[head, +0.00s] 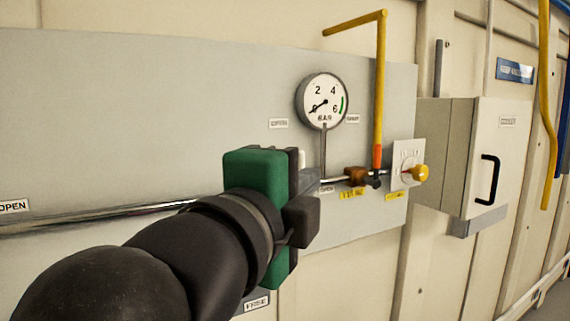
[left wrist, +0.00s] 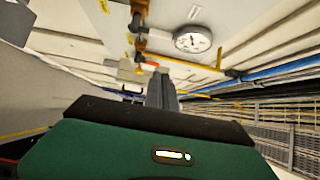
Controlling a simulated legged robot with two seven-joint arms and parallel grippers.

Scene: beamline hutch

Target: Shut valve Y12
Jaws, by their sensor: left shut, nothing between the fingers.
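The left gripper (head: 306,184), with a green body, is in the middle of the head view in front of the grey panel. Its fingers are shut and empty; they also show in the left wrist view (left wrist: 161,88). Just right of it in the head view is a brass valve body (head: 356,175) on a thin pipe. A tall yellow bar with an orange lower end (head: 377,155) rises from there and bends left at the top. A yellow knob (head: 420,173) sits on a white plate farther right. Yellow tags hang below, too small to read, so I cannot tell which part is Y12.
A round gauge (head: 322,101) is above the valve, its needle near the low end. A grey box (head: 499,150) with a black handle juts out at right. A shiny horizontal pipe (head: 90,217) runs along the panel at left, partly behind my arm.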

